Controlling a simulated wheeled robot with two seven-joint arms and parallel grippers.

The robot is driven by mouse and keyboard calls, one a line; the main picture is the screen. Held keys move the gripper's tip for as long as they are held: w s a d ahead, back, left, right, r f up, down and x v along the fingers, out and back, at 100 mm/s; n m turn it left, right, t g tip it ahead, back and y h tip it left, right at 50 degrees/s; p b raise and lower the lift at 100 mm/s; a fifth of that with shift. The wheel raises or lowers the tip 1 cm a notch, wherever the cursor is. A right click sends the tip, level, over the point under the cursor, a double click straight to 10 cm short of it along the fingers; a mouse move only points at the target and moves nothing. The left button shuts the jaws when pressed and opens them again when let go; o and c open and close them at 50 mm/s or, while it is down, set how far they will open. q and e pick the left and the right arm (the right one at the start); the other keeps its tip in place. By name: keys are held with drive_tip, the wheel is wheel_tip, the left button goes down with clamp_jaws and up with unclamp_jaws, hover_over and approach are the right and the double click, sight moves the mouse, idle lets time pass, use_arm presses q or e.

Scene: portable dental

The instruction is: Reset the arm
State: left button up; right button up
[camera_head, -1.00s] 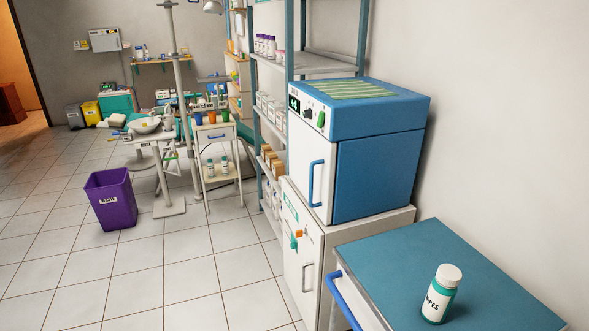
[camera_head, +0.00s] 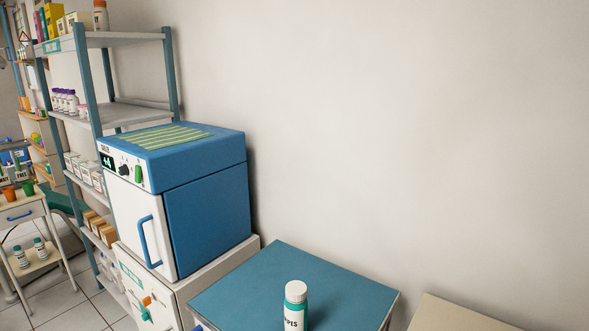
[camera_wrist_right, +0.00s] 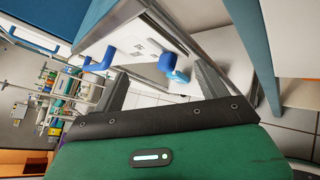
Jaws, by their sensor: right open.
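My right gripper (camera_wrist_right: 163,82) shows in the right wrist view with its two dark fingers spread apart, open and with nothing between them. Beyond the fingers is a white cabinet front with blue handles (camera_wrist_right: 167,62). Neither of my arms shows in the head view. My left gripper is not in view.
A wipes bottle (camera_head: 295,306) stands upright on a teal-topped cart (camera_head: 250,293). A blue and white machine (camera_head: 205,205) sits on a white cabinet (camera_head: 218,268) to its left. A shelf rack (camera_head: 88,95) stands behind. A beige surface (camera_head: 450,315) is at lower right.

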drive_tip(key=s+d+f+m+g+h, duration=0.1)
drive_tip(key=s+d+f+m+g, duration=0.25)
drive_tip(key=f+m, duration=0.4)
drive_tip(key=s+d+f+m+g, duration=0.2)
drive_tip(key=d+f+m, duration=0.25)
drive_tip(key=f, duration=0.65)
drive_tip(key=s+d+f+m+g+h, duration=0.1)
drive_tip(key=s+d+f+m+g, duration=0.2)
drive_tip(key=d+f+m, duration=0.5)
drive_tip(key=s+d+f+m+g, duration=0.2)
drive_tip(key=s+f+m+g, duration=0.1)
drive_tip(key=s+f+m, duration=0.6)
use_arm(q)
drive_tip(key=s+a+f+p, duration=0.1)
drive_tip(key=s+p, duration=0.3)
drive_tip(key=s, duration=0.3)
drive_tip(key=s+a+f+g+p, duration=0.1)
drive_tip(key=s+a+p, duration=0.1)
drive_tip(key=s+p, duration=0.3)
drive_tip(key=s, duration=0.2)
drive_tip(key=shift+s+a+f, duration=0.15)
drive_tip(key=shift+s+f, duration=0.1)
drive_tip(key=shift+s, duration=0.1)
use_arm(e)
drive_tip(key=s+d+f, duration=0.2)
drive_tip(key=s, duration=0.5)
drive_tip(key=s+d+f+n+g, duration=0.1)
drive_tip(key=s+d+f, duration=0.1)
drive_tip(key=s, duration=0.5)
drive_tip(key=shift+s, duration=0.25)
